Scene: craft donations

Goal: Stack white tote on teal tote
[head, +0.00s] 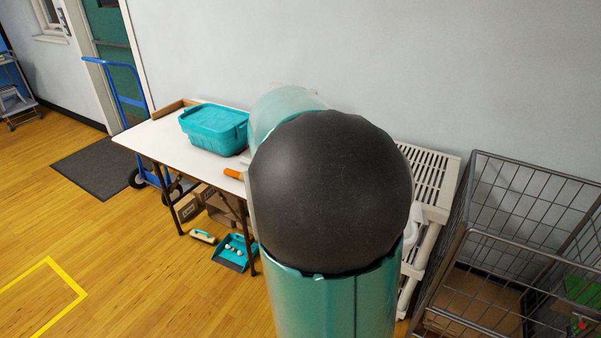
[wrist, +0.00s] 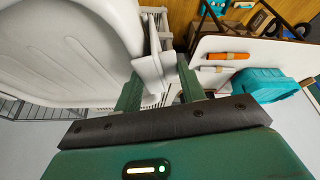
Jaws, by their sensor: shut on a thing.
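The teal tote (head: 213,131) stands on the white table (head: 165,135), near its middle; it also shows at the right of the wrist view (wrist: 262,84). The white tote (wrist: 65,45) fills the upper left of the wrist view, close to the camera. My gripper (wrist: 158,76) is shut on the white tote's rim or handle, which sits between its two green fingers. The tote is apart from the teal one. In the head view my arm hides the gripper and most of what it holds.
An orange-handled tool (head: 233,174) lies on the table near the teal tote. A slatted white rack (head: 430,170) and a wire cage cart (head: 520,200) stand at the right. A blue hand truck (head: 128,100) stands left of the table. A teal dustpan (head: 232,256) lies on the floor.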

